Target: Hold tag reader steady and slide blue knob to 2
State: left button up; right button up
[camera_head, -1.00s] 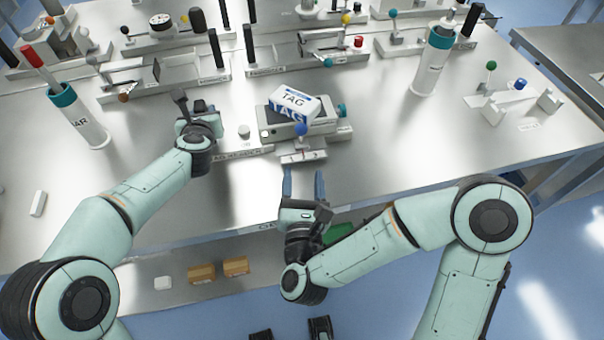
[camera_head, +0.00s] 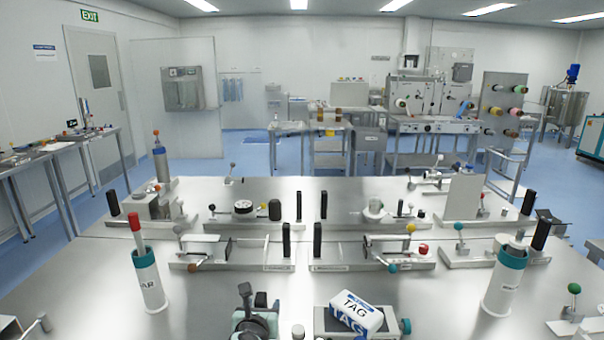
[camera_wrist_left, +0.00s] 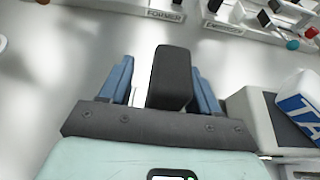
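The tag reader (camera_head: 323,320) is a grey box at the bottom edge of the head view, with a white and blue TAG block (camera_head: 356,312) on it. Its left part also shows at the right of the left wrist view (camera_wrist_left: 250,120). My left gripper (camera_head: 258,302) is left of the reader. In the left wrist view its two blue fingers (camera_wrist_left: 160,85) are apart, one on each side of a black upright handle (camera_wrist_left: 171,75), with gaps showing. My right gripper is out of view.
A white cylinder with a red top (camera_head: 149,275) stands at left, another white cylinder (camera_head: 504,280) at right. Fixtures with black handles (camera_head: 287,240) line the table behind the reader. Bare steel lies between the left cylinder and my left gripper.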

pick_arm(q)
jog(key=shift+r, duration=0.15)
jog(key=shift+s+r, duration=0.15)
jog(key=shift+s, duration=0.15)
jog(key=v, duration=1.1)
jog(key=shift+s, duration=0.2)
